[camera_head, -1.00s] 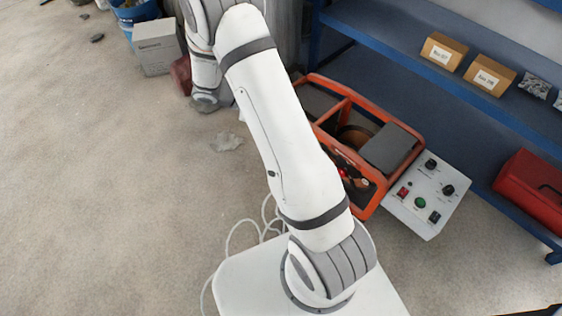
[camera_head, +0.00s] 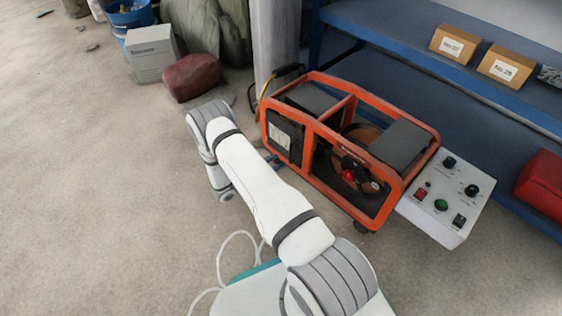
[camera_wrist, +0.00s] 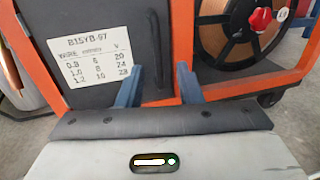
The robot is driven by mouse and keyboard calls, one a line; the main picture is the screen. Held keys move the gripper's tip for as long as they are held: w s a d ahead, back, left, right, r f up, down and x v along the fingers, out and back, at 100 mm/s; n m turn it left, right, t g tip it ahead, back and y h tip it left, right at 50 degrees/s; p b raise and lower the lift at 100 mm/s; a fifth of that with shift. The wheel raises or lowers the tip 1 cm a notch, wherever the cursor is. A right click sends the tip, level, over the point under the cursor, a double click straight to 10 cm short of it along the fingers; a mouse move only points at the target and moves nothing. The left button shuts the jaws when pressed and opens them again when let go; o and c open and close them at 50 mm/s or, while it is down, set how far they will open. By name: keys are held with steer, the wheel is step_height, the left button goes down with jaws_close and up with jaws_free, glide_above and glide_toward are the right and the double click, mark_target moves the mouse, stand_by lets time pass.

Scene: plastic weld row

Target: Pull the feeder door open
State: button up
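The wire feeder (camera_head: 343,97) is an orange-framed machine on the floor, right of my arm. Its door is a dark panel with a white label (camera_head: 280,134) at the left end of its front. In the wrist view the door (camera_wrist: 100,20) fills the upper left, beside an orange frame post. A dark vertical bar, seemingly the door handle (camera_wrist: 156,45), stands out near its right edge. My gripper (camera_wrist: 160,82) has two blue fingers, apart and empty, pointing at the door with the bar between their lines. Contact cannot be told. The head view does not clearly show my gripper.
A copper-coloured wire spool (camera_wrist: 228,35) with a red knob sits right of the door. A white control box (camera_head: 446,200) stands at the feeder's right end. Blue shelving (camera_head: 420,70) is behind. A red-brown bag (camera_head: 192,77) lies back left.

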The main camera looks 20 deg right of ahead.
mark_target(290, 155)
steer(key=d, duration=0.1)
steer(key=d+b, duration=0.1)
steer(key=d, duration=0.2)
steer(key=shift+w+d, duration=0.35)
steer(key=shift+d, duration=0.05)
steer(key=c, duration=0.6)
jaws_close()
steer(key=shift+s, duration=0.15)
